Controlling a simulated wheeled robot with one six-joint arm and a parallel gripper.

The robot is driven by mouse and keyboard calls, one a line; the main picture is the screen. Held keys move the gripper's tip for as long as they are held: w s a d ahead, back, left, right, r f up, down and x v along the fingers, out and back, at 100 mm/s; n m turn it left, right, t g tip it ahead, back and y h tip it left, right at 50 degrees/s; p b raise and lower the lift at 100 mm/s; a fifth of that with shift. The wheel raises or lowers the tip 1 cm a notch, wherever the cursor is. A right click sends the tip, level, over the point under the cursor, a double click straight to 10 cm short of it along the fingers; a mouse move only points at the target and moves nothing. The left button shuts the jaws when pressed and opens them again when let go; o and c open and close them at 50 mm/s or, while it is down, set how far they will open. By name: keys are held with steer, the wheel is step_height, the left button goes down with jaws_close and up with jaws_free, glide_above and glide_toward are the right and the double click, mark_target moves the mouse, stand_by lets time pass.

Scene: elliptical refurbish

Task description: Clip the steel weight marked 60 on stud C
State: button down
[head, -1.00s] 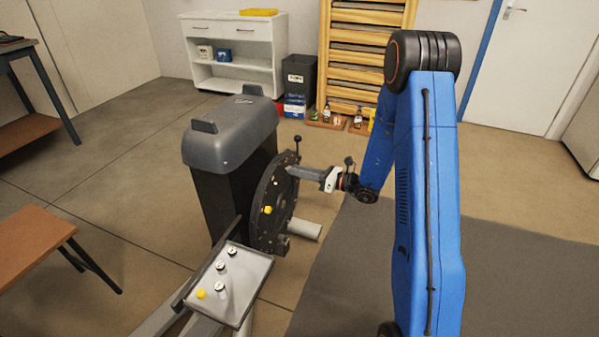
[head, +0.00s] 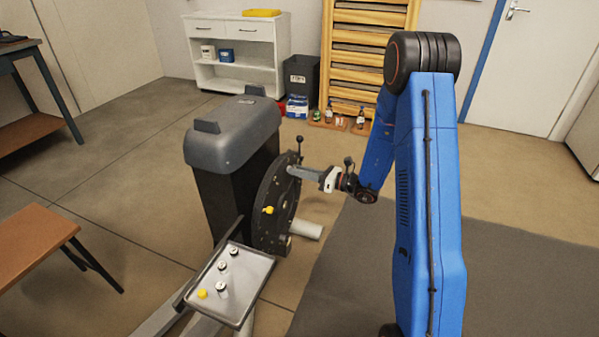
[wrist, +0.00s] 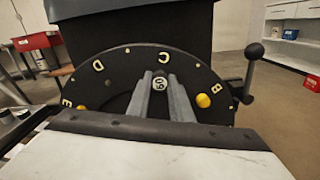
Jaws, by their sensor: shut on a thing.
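My gripper (wrist: 162,100) is shut on the steel weight (wrist: 160,83), a small round piece whose marking appears upside down and reads as 60. Behind it is the dark disc (wrist: 130,75) with pale letters. The letter C (wrist: 163,57) shows just above the weight, D (wrist: 98,65) to the left and B (wrist: 216,88) to the right. Stud C itself is hidden behind the weight and fingers. In the head view my gripper (head: 292,171) reaches the upper right face of the disc (head: 270,225). I cannot tell whether the weight touches the stud.
A yellow piece (wrist: 204,100) sits on the disc near B, another near E. A black-knobbed lever (wrist: 250,70) stands right of the disc. A tray (head: 245,290) with several small weights and a yellow piece lies in front. Open floor lies to the right.

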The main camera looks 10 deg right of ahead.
steer(key=c, duration=1.5)
jaws_free()
steer(key=v, duration=1.7)
steer(key=shift+s+d, duration=0.1)
steer(key=shift+r, duration=0.1)
